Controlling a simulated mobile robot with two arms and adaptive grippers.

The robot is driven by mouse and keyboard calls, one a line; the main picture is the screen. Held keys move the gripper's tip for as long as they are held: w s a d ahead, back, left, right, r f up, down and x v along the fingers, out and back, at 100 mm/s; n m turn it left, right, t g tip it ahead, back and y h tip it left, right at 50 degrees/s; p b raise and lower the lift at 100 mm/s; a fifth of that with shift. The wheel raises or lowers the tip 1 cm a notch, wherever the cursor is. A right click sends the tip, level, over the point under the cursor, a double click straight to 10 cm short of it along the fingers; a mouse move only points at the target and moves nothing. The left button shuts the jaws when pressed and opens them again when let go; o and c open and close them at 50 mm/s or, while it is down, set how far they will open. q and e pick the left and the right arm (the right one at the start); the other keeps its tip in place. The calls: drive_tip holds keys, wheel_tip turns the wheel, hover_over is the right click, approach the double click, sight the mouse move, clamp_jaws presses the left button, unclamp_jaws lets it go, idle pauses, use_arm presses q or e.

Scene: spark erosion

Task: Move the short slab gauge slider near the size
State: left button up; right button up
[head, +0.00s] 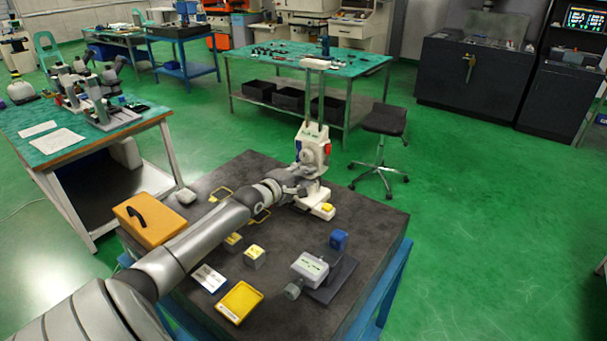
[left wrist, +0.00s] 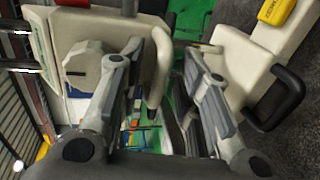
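The gauge stands upright on the dark slab, with a white body (head: 315,150), two tall columns (head: 315,92) and a foot (head: 318,203) with a yellow pad. I take the white body between the columns as the slider; its scale is too small to read. My left gripper (head: 300,188) is at the lower part of the gauge in the head view. In the left wrist view its two fingers (left wrist: 162,50) are spread, with a pale, rounded lever (left wrist: 157,75) showing between them. I cannot tell whether they touch it. My right gripper is not in view.
The slab (head: 365,225) also bears an orange case (head: 155,222), a yellow tray (head: 239,301), small yellow-topped blocks (head: 254,257) and a grey device (head: 310,267). My left arm passes over its left half. A black stool (head: 385,120) stands behind it.

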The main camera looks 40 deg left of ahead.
use_arm(q)
drive_tip(key=shift+w, duration=0.2)
clamp_jaws()
drive_tip(key=shift+f, duration=0.1)
